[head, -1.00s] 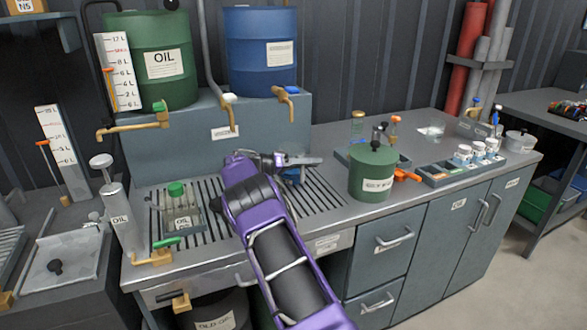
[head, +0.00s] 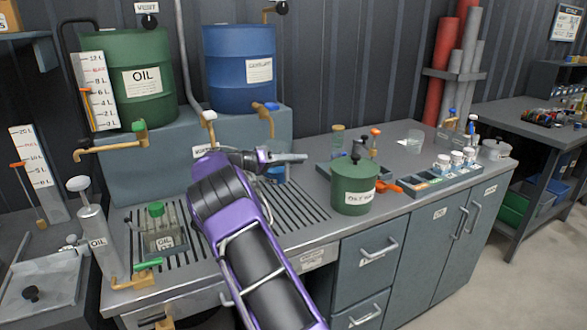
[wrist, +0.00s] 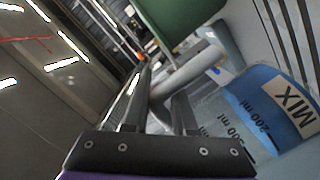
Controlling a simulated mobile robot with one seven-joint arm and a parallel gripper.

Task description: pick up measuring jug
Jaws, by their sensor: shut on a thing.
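In the head view my gripper (head: 288,157) is over the slotted drain area. Whether the jug touches the counter is hard to tell.
A green lidded canister (head: 354,188) stands close right of my gripper. A parts tray (head: 440,180) lies further right.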

